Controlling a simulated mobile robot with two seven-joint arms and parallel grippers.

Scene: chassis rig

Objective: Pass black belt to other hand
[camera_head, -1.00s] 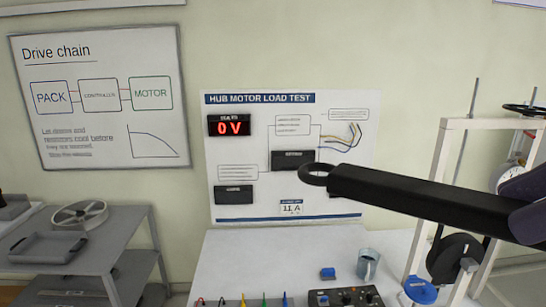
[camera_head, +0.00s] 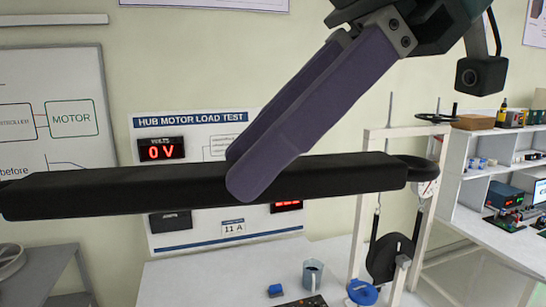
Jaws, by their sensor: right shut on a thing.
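The black belt (camera_head: 345,176) shows as a long, stiff black bar with a ring at its right end. It lies almost level across the view, held up in the air in front of the wall board. My right gripper (camera_head: 243,176) comes down from the upper right and its purple fingers are shut on the belt near its middle. The belt's left end reaches the left edge of the view. My left gripper does not show.
A shelf unit (camera_head: 475,195) with equipment is farther right.

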